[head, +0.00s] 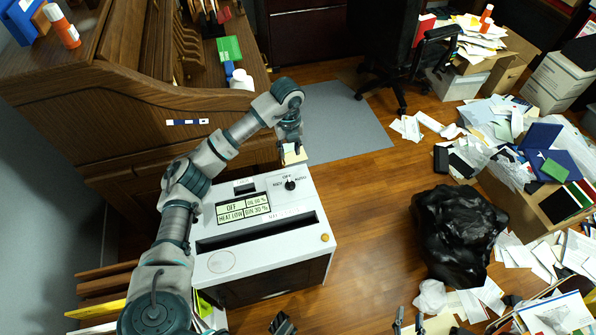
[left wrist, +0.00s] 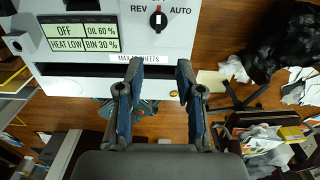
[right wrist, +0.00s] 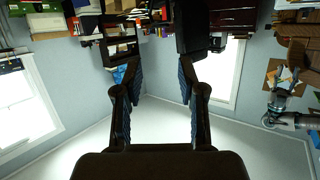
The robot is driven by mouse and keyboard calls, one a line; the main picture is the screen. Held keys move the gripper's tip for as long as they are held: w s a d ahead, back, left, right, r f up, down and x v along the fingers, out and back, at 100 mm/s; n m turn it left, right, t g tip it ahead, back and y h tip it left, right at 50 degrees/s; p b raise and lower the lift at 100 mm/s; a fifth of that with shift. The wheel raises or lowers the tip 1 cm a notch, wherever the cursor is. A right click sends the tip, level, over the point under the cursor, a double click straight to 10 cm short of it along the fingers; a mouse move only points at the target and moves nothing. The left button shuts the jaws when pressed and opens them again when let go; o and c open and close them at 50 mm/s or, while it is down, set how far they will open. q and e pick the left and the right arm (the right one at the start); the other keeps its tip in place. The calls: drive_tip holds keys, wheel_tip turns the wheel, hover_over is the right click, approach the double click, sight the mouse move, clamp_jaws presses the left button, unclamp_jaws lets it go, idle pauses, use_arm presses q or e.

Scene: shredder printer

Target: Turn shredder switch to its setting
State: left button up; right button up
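The shredder (head: 220,240) is a white-topped box standing below the desk in the head view. Its black rotary switch (head: 290,184) sits near the back right of the top, with REV, OFF and AUTO labels around it. In the left wrist view the switch (left wrist: 158,20) shows a white mark upright between REV and AUTO. The display (left wrist: 80,38) reads OFF. My left gripper (head: 292,149) is near the shredder's back edge, apart from the switch; its fingers (left wrist: 158,75) are open and empty. My right gripper (right wrist: 158,78) is open and empty, facing the room's walls.
A wooden desk (head: 130,110) stands behind and left of the shredder. A black bag (head: 455,235) lies on the floor to the right, with papers and boxes beyond. An office chair (head: 400,60) is at the back. Wooden floor (head: 365,200) is clear right of the shredder.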

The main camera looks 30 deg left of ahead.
use_arm(q)
drive_tip(key=b, duration=0.2)
hover_over(290, 182)
wheel_tip(290, 182, down, 10)
drive_tip(key=shift+a+r, duration=0.1)
drive_tip(key=shift+r, duration=0.05)
wheel_tip(290, 182, down, 6)
drive_tip(key=shift+f+b, duration=0.15)
drive_tip(key=shift+b, duration=0.95)
drive_tip(key=shift+f, duration=0.5)
use_arm(e)
wheel_tip(290, 182, up, 11)
drive_tip(key=a+t+y, duration=0.1)
drive_tip(key=t+y, duration=0.1)
drive_tip(key=t, duration=0.6)
drive_tip(key=shift+s+a+f+t, duration=0.2)
drive_tip(key=shift+t, duration=0.2)
use_arm(q)
clamp_jaws()
use_arm(e)
drive_tip(key=shift+w, duration=0.15)
